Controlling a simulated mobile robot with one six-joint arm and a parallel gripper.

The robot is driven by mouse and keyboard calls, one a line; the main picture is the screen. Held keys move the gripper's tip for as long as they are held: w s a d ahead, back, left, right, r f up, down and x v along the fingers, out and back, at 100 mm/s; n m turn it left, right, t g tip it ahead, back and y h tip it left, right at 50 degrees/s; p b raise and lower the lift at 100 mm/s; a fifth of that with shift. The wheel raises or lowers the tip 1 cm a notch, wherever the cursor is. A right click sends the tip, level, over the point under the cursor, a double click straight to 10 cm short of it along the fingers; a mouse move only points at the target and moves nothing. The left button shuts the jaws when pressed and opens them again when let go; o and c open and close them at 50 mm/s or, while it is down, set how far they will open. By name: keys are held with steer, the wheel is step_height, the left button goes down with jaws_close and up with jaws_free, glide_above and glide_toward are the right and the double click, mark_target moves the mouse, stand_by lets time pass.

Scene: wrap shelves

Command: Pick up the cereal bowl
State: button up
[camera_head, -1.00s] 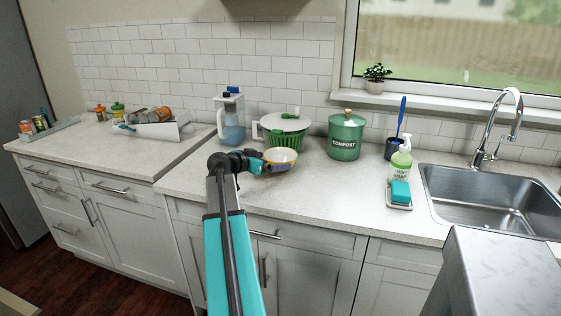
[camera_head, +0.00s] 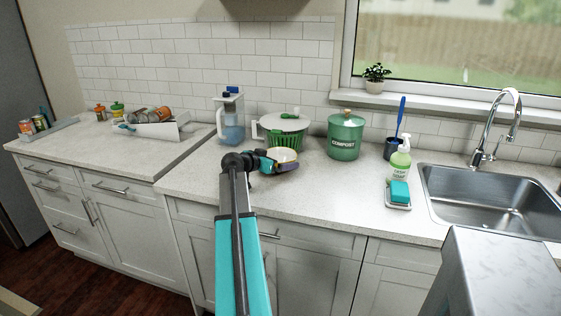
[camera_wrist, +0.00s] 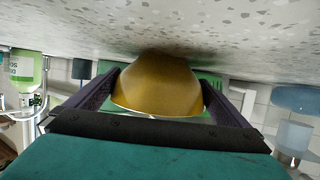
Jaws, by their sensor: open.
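The cereal bowl (camera_head: 282,155) is yellow outside and pale inside. It stands upright on the counter in front of the green salad spinner. In the wrist view the bowl (camera_wrist: 158,88) sits between the two dark fingers of my gripper (camera_wrist: 155,95). In the head view my gripper (camera_head: 280,164) is low at the near side of the bowl and hides part of it. The fingers are open, one on each side of the bowl. I cannot tell whether either finger touches it.
The green salad spinner (camera_head: 286,133) with a white lid stands close behind the bowl. A water pitcher (camera_head: 231,118) is to its left. A green compost bin (camera_head: 345,137) is to the right. Further right are a soap bottle (camera_head: 399,160) and the sink (camera_head: 487,196). The front counter is clear.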

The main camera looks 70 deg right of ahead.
steer(key=shift+s+d+f, duration=0.1)
steer(key=shift+s+d, duration=0.05)
steer(key=shift+d, duration=0.2)
stand_by(0.3)
steer(key=c, duration=0.8)
steer(key=shift+c, duration=0.2)
steer(key=shift+r+b, duration=0.35)
steer(key=shift+r, duration=1.15)
steer(key=shift+a+r, duration=0.15)
steer(key=shift+r, duration=0.15)
steer(key=w+a, duration=0.2)
steer(key=a, duration=0.3)
steer(key=w+a+r+b, duration=0.1)
steer(key=w+a, duration=0.1)
steer(key=a, duration=0.2)
steer(key=w+a+b, duration=0.1)
steer(key=w+a, duration=0.1)
steer(key=a, duration=0.3)
steer(key=shift+a+r, duration=0.2)
steer(key=shift+a, duration=0.15)
